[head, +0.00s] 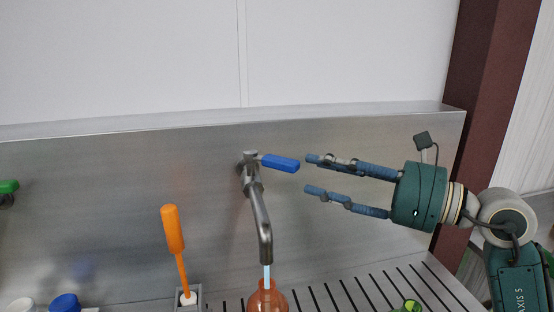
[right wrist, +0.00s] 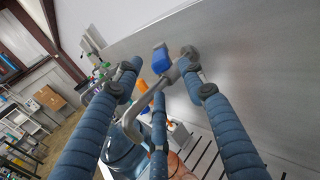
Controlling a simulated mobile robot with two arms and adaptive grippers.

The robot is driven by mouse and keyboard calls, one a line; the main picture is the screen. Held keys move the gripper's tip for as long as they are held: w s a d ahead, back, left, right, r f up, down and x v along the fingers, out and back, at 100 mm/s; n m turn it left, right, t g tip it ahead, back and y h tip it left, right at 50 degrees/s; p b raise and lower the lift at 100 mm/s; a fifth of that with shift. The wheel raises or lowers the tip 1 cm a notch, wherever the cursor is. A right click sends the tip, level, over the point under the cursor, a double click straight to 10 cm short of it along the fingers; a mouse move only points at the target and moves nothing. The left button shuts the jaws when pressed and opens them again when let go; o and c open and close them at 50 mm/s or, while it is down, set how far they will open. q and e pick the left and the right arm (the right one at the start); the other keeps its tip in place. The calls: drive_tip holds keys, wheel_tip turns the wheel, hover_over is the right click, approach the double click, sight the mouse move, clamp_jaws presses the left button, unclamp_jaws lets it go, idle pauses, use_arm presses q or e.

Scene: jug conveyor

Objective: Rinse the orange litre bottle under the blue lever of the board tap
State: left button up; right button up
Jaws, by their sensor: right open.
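The board tap (head: 259,212) is on the metal back board, with its blue lever (head: 280,163) pointing right. A pale blue stream of water (head: 267,276) runs from its spout into the mouth of the orange bottle (head: 268,299), which stands below; its lower part is cut off by the frame edge. My right gripper (head: 308,174) is open and empty, just right of the lever and apart from it. In the right wrist view the blue lever (right wrist: 161,60) shows between the fingertips, beyond them. My left gripper is not in view.
An orange-handled brush (head: 174,232) stands in a holder left of the tap. A slotted drain surface (head: 345,294) lies below, with a green object (head: 409,306) on the right. A green lever (head: 8,187) and a blue lid (head: 65,303) are at far left.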

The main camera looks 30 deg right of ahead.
sight(281, 158)
drive_tip(key=p+x, duration=0.4)
drive_tip(key=x, duration=0.4)
drive_tip(key=shift+w+a+r, duration=0.15)
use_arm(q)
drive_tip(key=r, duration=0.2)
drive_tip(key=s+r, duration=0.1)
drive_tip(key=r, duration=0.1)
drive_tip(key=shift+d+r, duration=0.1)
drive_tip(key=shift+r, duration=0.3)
use_arm(e)
drive_tip(key=shift+w+a, duration=0.1)
drive_tip(key=shift+w, duration=0.15)
drive_tip(key=shift+c, duration=0.5)
clamp_jaws()
